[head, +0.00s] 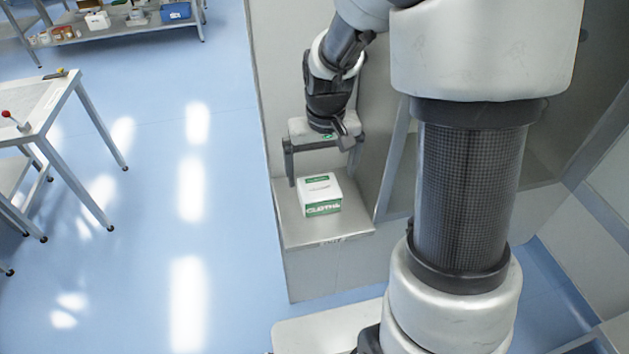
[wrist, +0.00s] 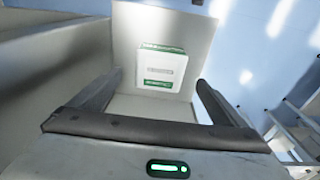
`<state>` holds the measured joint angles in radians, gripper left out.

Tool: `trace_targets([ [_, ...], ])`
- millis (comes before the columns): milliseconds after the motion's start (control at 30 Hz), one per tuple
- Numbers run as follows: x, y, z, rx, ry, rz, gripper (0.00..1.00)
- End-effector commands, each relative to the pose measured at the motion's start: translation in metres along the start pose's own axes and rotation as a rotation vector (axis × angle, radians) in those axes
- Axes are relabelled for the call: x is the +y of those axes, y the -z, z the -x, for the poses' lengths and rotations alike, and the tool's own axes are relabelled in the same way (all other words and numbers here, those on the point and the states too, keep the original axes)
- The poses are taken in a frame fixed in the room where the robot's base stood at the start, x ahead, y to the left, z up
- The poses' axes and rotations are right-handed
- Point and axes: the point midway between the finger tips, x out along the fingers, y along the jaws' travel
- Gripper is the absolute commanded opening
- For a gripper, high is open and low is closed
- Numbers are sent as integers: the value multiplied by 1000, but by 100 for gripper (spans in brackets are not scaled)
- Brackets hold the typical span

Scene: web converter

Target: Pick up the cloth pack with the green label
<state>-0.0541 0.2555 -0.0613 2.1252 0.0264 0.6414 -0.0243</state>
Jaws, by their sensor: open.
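The cloth pack (head: 321,194) is a white box with green bands and a green label. It sits on a metal shelf (head: 345,228) at the front of a grey cabinet. In the wrist view the pack (wrist: 161,70) lies ahead, between and beyond the two fingers. My gripper (head: 322,165) is open and empty above the pack, with its fingers apart. In the wrist view my gripper (wrist: 160,85) spans wider than the pack and does not touch it.
The grey cabinet wall (head: 265,80) rises close behind and beside the shelf. A workbench (head: 35,105) stands at the left, and a low rack (head: 120,25) with boxes stands at the back left. Blue floor (head: 150,240) is clear left of the shelf.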

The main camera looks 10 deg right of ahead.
Motion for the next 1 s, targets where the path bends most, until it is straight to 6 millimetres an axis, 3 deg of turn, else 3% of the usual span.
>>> trace_targets([
  [100, 0, -1, -20, -3, 0, 0, 96],
  [367, 0, 0, -38, -1, 0, 0, 96],
  [600, 0, 2, -74, -2, 0, 0, 96],
  [1000, 0, 3, -82, 1, 0, 0, 96],
])
